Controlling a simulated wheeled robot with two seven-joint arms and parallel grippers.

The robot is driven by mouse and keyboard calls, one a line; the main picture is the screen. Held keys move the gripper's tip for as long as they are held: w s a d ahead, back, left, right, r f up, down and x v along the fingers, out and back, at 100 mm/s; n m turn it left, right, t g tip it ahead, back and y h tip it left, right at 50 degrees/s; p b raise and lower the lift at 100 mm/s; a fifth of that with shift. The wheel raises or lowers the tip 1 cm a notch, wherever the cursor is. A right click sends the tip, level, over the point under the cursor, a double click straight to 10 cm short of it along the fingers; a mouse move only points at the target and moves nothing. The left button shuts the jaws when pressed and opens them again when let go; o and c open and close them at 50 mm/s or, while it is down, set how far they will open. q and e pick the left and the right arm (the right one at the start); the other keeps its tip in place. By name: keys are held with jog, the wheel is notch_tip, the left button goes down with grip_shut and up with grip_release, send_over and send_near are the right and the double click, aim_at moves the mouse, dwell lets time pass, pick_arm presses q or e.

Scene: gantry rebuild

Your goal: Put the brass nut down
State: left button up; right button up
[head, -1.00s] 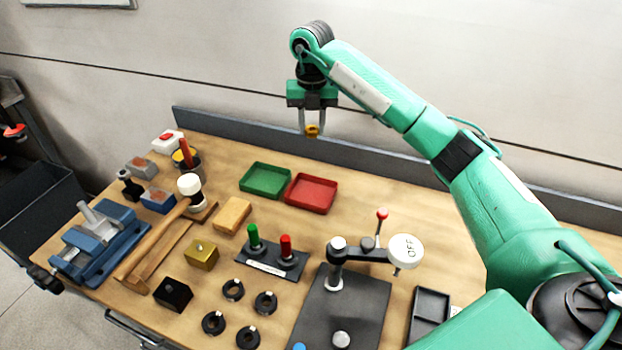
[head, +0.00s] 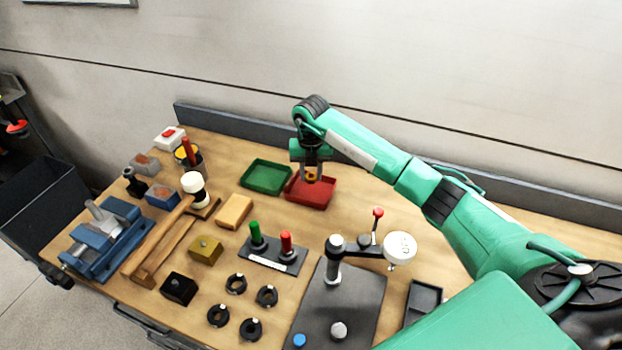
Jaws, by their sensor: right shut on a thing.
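The brass nut (head: 311,176) is a small yellow-gold piece between the fingertips of my right gripper (head: 311,174). The right gripper is shut on it and points down. In the head view it overlaps the red tray (head: 318,199), near that tray's back left part. I cannot tell whether the nut touches the tray floor or hangs just above it. My left gripper is not in view.
A green tray (head: 266,177) stands left of the red one. A stand with green and red pegs (head: 272,254) and a gauge stand with a white dial (head: 399,247) are nearer. A grey ledge (head: 240,127) runs behind. Bare wood lies right of the red tray.

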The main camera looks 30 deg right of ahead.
aim_at(311, 191)
notch_tip(311, 191, down, 4)
jog(key=shift+r+p, duration=0.25)
jog(key=shift+p, duration=0.15)
jog(key=shift+f, duration=0.1)
jog(key=shift+f+b, duration=0.55)
jog(key=o, duration=1.1)
jog(key=shift+c, duration=0.2)
jog(key=shift+r, duration=0.1)
